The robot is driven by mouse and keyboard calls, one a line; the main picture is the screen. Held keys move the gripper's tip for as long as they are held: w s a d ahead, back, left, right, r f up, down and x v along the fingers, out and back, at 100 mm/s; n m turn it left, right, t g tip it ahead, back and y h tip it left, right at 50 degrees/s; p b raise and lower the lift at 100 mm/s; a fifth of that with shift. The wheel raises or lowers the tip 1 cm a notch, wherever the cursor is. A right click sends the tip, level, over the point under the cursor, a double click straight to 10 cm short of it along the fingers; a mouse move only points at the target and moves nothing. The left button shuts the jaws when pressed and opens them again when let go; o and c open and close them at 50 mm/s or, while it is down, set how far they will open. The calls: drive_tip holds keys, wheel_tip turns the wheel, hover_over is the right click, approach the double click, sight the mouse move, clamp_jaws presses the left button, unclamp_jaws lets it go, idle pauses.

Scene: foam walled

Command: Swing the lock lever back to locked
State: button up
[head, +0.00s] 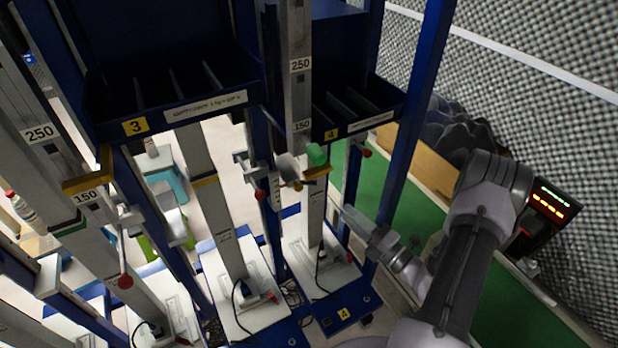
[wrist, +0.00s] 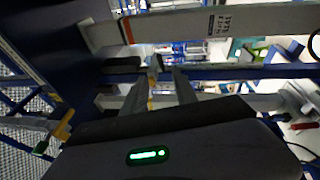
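Several red-knobbed levers show in the head view. One red knob (head: 367,153) is under the right end of tray 4, another (head: 260,195) is left of column 4, and a third (head: 125,282) is at lower left. I cannot tell which is the lock lever or how it is set. My gripper (head: 349,214) is right of column 4, below the red knob under tray 4 in the picture and apart from it. In the wrist view my gripper (wrist: 167,68) has its two fingers spread with a gap and nothing clear between them. No red knob is certain in that view.
Blue uprights (head: 412,125) stand close to my arm. Tray 4 (head: 372,122) and tray 3 (head: 205,108) overhang the columns. Column 4 (head: 314,220) carries a yellow band and a green piece (head: 317,153). Green floor (head: 400,215) lies open at right, beside a foam wall (head: 540,105).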

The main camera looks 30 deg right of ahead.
sight(303, 182)
drive_tip(key=b+x, duration=0.1)
drive_tip(key=x, duration=0.6)
drive_tip(key=b+x, duration=0.1)
drive_tip(key=x, duration=0.7)
drive_tip(key=shift+w+a, duration=0.15)
drive_tip(key=shift+a, duration=0.15)
clamp_jaws()
idle(0.4)
